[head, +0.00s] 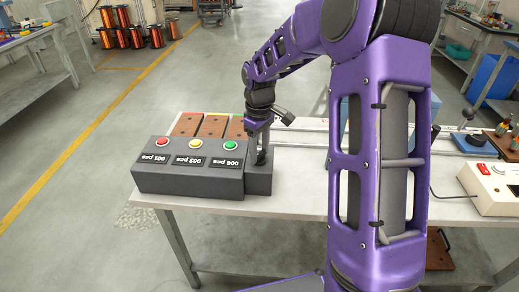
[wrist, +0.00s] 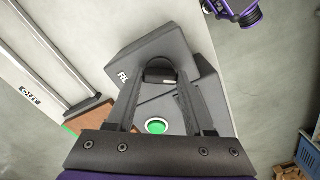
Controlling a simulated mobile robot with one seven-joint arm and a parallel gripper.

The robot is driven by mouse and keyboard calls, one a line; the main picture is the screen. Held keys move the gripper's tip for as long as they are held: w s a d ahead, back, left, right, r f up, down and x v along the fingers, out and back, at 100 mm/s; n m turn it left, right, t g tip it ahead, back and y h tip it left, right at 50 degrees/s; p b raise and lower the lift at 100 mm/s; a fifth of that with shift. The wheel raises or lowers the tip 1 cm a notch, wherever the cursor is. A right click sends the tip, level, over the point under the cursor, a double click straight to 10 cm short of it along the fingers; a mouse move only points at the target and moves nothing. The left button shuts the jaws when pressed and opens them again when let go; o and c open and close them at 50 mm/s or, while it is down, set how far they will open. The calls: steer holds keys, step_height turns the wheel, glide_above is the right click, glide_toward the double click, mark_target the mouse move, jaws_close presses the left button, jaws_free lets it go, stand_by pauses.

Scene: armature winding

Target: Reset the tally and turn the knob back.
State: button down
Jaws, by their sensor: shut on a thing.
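The tally box (head: 187,182) is dark grey and stands at the table's near left edge. Its top has a red button (head: 162,141), a yellow button (head: 195,144) and a green button (head: 231,146), with pcs number plates upside down in front. A smaller grey box (head: 259,181) adjoins its right side. My gripper (head: 262,157) points down over this smaller box. In the wrist view its two fingers are closed on a dark round-topped knob (wrist: 159,72). Lettering beside the knob is partly hidden, and the green button (wrist: 156,126) shows between the fingers.
Brown plates (head: 214,126) stand behind the tally box. Rails run along the table (head: 300,200) to the right. A white device (head: 489,187) with a red switch sits at the right. My arm hides the table's middle. Copper spools (head: 122,30) stand on the floor behind.

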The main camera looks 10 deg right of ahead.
mark_target(259, 153)
steer(key=m, duration=0.5)
steer(key=shift+m, duration=0.3)
steer(key=m, duration=0.4)
steer(key=shift+m, duration=0.3)
steer(key=shift+c, duration=1.4)
jaws_free()
step_height(259, 153, up, 17)
steer(key=p, duration=0.2)
steer(key=shift+r, duration=0.2)
